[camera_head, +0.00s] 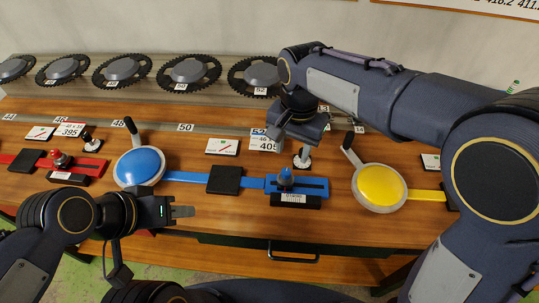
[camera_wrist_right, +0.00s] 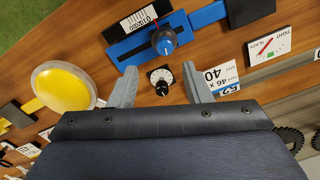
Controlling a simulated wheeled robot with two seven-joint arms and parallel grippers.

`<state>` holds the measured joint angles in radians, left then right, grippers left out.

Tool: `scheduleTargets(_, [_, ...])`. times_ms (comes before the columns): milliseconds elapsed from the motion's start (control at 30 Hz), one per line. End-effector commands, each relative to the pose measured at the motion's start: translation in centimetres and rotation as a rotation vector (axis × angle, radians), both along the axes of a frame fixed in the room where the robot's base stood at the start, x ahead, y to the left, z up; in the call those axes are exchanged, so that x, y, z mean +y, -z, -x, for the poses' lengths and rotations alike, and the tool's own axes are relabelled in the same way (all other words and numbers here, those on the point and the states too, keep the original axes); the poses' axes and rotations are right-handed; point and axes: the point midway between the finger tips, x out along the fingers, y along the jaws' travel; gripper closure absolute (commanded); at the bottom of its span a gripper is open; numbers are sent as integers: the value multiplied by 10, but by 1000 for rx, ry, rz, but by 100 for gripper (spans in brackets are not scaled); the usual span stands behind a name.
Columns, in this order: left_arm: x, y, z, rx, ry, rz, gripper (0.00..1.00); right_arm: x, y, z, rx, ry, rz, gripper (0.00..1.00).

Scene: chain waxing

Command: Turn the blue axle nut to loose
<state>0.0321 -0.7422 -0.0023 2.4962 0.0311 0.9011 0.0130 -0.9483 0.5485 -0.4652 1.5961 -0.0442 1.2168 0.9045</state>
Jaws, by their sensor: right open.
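The blue axle nut (camera_head: 286,178) stands on a slotted blue plate (camera_head: 320,187) with a scale label on its front. In the right wrist view the nut (camera_wrist_right: 164,42) and its red pointer show beyond my fingertips, untouched. My right gripper (camera_wrist_right: 159,72) is open and empty, with a black knob on a white dial (camera_wrist_right: 161,82) seen between its fingers. In the head view, the right gripper hangs behind the nut, its fingertips mostly hidden. My left gripper (camera_head: 183,211) is near the bench front, left of the nut; its finger gap is unclear.
A blue disc with a lever (camera_head: 139,167) joins the plate by a blue strap, with a black block (camera_head: 225,180) on it. A yellow disc (camera_head: 380,187) is at right, a red slider (camera_head: 62,160) at left. Chainrings (camera_head: 188,72) line the back. A drawer handle (camera_head: 293,257) is in front.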

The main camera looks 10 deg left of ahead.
Motion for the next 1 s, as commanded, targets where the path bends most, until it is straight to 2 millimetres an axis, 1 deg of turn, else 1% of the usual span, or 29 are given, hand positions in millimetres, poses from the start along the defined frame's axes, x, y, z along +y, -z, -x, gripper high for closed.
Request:
scheduleTargets(33, [0, 2, 0, 0, 0, 0, 64, 6, 3, -1, -3, 1, 16, 56])
scheduleTargets(167, [0, 1, 0, 0, 0, 0, 64, 9, 12, -1, -4, 6, 29, 56])
scheduleTargets(267, [0, -1, 0, 0, 0, 0, 64, 8, 25, -1, -2, 7, 30, 56])
scheduleTargets(500, [0, -4, 0, 0, 0, 0, 64, 8, 63, -1, -3, 6, 29, 56])
scheduleTargets(600, [0, -5, 0, 0, 0, 0, 64, 8, 74, -1, -4, 6, 27, 56])
scheduleTargets(733, [0, -5, 0, 0, 0, 0, 64, 8, 81, -1, -5, 6, 27, 56])
scheduleTargets(967, [0, -5, 0, 0, 0, 0, 64, 8, 82, -1, -6, 6, 25, 56])
scheduleTargets(1000, [0, -5, 0, 0, 0, 0, 64, 8, 82, -1, -6, 5, 25, 58])
